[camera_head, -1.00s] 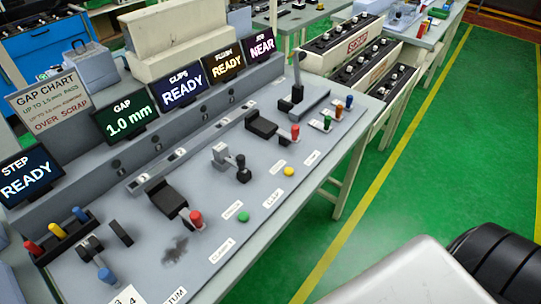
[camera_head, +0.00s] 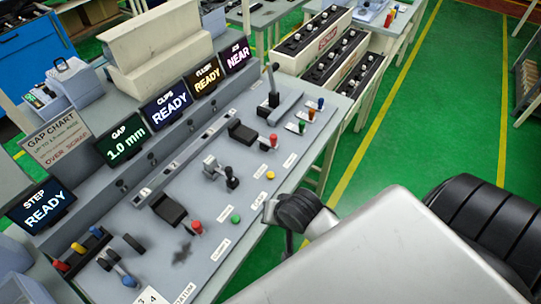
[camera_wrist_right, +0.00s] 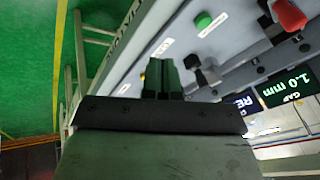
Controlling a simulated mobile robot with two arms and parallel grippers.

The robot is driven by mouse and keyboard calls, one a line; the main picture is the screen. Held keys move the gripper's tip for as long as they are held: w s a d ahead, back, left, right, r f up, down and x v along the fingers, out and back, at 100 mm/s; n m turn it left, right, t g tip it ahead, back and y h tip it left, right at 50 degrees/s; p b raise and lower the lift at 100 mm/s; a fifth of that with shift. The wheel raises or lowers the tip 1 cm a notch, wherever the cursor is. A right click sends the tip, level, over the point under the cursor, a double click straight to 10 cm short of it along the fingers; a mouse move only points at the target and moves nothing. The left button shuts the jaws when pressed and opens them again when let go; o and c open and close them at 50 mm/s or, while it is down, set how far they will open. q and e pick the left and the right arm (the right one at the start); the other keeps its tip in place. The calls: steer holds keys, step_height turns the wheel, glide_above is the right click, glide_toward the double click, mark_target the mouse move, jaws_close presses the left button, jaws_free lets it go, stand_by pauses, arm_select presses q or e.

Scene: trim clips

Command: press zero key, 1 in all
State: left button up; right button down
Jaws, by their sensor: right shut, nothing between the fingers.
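The grey console (camera_head: 215,260) carries a green button (camera_head: 236,219) and a yellow button (camera_head: 270,175), each near a small white label. The label print is too small to tell which is the zero key. In the right wrist view the green button (camera_wrist_right: 204,20) shows at the top, and a bit of yellow shows beside the fingers. My right gripper (camera_wrist_right: 163,72) is shut and empty, over the console's front edge. In the head view my right arm (camera_head: 300,212) reaches to that edge; its fingertips are not clear. My left gripper is not in view.
Red knobs (camera_head: 196,228), a black-knobbed lever (camera_head: 232,183) and several coloured levers stand up from the console. Lit screens, one reading "GAP 1.0 mm" (camera_head: 125,138), line its back.

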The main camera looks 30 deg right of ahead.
steer(key=w+d+r+m+t, duration=0.2)
steer(key=w+d+m, duration=0.2)
steer(key=w+m, duration=0.5)
steer(key=r+m+t, duration=0.1)
steer(key=m+t, duration=0.1)
steer(key=m, duration=0.8)
glide_above(270, 176)
steer(key=shift+w+p, duration=0.1)
steer(key=shift+p, duration=0.3)
step_height(270, 176, down, 7)
steer(key=b, duration=0.7)
steer(key=shift+f, duration=0.85)
steer(key=shift+f, duration=0.1)
